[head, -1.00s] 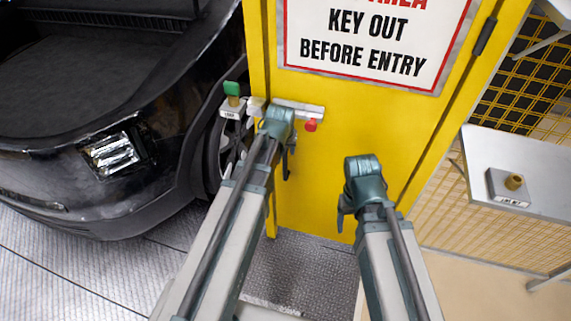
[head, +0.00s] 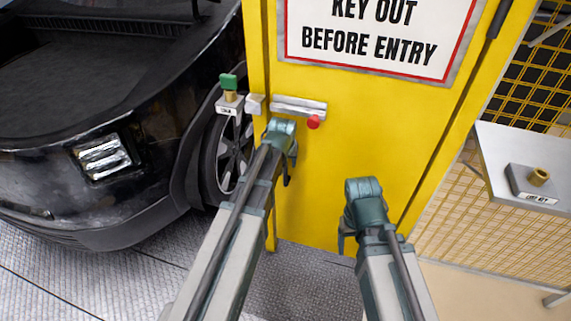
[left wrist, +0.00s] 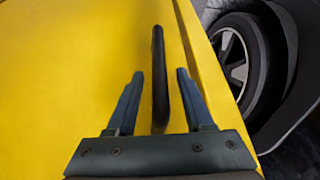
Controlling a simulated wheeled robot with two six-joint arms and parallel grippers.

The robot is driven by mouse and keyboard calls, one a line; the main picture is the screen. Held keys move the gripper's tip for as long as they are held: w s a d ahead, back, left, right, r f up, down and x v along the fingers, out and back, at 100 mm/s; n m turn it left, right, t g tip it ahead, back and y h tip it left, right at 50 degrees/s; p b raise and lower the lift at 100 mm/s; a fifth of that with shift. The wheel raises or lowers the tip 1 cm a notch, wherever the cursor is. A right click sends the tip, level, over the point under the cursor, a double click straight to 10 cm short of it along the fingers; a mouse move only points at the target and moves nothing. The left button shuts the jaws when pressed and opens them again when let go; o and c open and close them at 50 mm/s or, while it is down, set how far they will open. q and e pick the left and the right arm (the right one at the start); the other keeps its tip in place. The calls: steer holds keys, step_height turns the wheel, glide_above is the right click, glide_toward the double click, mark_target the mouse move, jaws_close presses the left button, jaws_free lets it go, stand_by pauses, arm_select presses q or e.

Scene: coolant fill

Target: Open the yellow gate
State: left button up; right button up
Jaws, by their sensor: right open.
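The yellow gate (head: 345,150) is shut in front of me, with a warning sign (head: 375,40). A silver bolt (head: 298,106) with a red knob (head: 313,122) sits near its left edge, with a silver catch piece (head: 254,104) beside it. A dark upright handle (head: 287,178) is below the bolt. My left gripper (head: 290,158) is at the handle. In the left wrist view its open fingers (left wrist: 160,76) stand either side of the handle (left wrist: 158,55), with gaps visible. My right gripper (head: 347,222) is before the gate, its fingers mostly hidden.
A black car (head: 90,130) stands close on the left; its wheel also shows in the left wrist view (left wrist: 240,60). A green key (head: 228,82) is in a bracket beside the gate. A grey shelf (head: 500,145) with a key switch (head: 530,180) is right, before yellow mesh.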

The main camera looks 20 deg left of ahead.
arm_select(q)
jaws_close()
stand_by(1.3)
